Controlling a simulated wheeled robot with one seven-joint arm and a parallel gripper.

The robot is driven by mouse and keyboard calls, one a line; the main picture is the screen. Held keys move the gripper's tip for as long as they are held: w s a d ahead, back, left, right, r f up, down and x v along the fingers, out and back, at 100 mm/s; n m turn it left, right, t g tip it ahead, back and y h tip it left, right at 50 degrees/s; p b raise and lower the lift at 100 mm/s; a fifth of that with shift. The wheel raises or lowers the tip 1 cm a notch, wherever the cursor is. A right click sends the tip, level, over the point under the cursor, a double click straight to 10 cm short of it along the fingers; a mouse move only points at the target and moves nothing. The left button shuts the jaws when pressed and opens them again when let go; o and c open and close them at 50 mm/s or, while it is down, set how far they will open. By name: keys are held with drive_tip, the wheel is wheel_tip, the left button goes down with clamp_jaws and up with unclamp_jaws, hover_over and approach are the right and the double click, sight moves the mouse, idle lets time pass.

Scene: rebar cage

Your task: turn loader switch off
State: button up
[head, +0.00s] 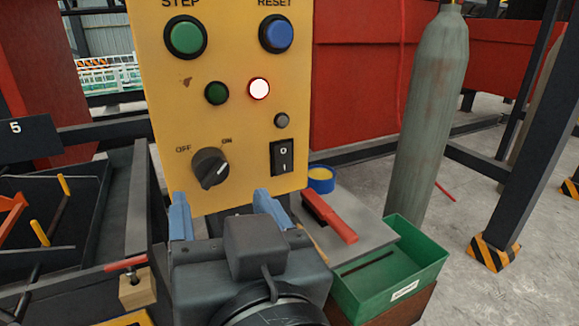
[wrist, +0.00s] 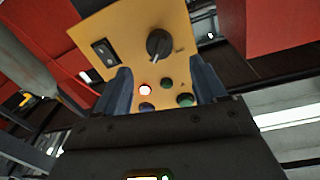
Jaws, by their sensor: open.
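The yellow control panel (head: 235,125) stands upright before me. It bears a dark rotary knob (head: 210,168) between the labels OFF and ON; its pale mark lies on the right side, the ON side. The knob also shows in the wrist view (wrist: 158,45), where the panel looks upside down. A black rocker switch (head: 282,157) marked O and I sits right of the knob. I cannot tell which is named the loader switch. My gripper (head: 225,207) is open and empty, its blue fingers spread in front of the panel's lower edge, below the knob. No contact with the knob shows.
The panel also has a green STEP button (head: 186,37), a blue RESET button (head: 276,33) and a lit white lamp (head: 259,89). A green bin (head: 400,280) and a grey cylinder (head: 425,110) stand right. A dark rack (head: 75,225) is left.

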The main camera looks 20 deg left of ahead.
sight(214, 175)
drive_tip(key=shift+p+x, duration=0.4)
drive_tip(key=shift+x, duration=3.45)
drive_tip(key=shift+c, duration=0.5)
drive_tip(key=c, duration=1)
drive_tip(key=shift+o, duration=0.2)
